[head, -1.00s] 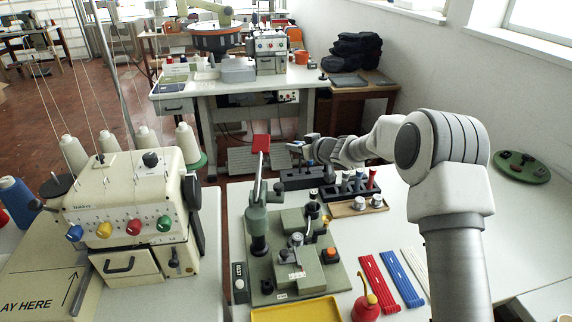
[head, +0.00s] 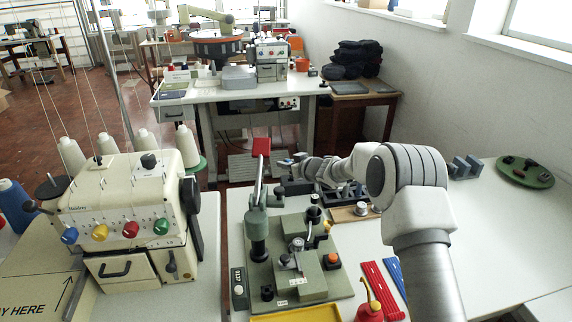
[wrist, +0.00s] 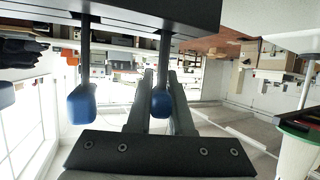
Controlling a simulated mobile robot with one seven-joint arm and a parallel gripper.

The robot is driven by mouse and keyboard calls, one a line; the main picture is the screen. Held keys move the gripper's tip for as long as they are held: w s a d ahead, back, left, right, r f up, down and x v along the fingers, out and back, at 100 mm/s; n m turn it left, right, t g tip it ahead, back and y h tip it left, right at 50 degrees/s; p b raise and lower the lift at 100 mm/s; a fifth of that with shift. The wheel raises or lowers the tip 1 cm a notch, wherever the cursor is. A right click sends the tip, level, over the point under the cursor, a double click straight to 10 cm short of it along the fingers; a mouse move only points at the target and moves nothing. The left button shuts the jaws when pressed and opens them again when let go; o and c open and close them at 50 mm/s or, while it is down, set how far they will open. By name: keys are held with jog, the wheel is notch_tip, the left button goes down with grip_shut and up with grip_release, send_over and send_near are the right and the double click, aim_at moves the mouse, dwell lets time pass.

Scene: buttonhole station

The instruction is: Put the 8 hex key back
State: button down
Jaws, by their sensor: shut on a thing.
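My gripper (wrist: 160,92) reaches in from the bottom of the wrist view, its two fingers shut on a blue-handled hex key (wrist: 161,105). The key's dark shaft runs up to the edge of a black block (wrist: 150,12); I cannot tell whether its tip is in a hole. A second blue-handled key (wrist: 82,103) is beside it on the left, its shaft meeting the same block. No size marks are readable. In the head view my gripper (head: 296,164) is over the far end of the table, with a small blue handle (head: 285,162) at its tip. My wrist hides part of the block there.
A green buttonhole fixture (head: 320,283) stands in front of my gripper. A wooden tray (head: 345,214) lies to its right. Grey blocks (head: 463,167) and a green round tray (head: 525,172) are farther right. The white table (head: 480,240) is mostly clear on the right.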

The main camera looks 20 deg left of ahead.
jog(key=c, duration=0.8)
grip_release()
jog(key=shift+f, duration=0.1)
jog(key=shift+r, duration=0.3)
jog(key=shift+s+d, duration=0.15)
jog(key=shift+d, duration=0.1)
jog(key=p+v, duration=0.1)
jog(key=v, duration=1)
jog(key=shift+s+d+r, duration=0.1)
jog(key=shift+d+r, duration=0.05)
jog(key=shift+r, duration=0.05)
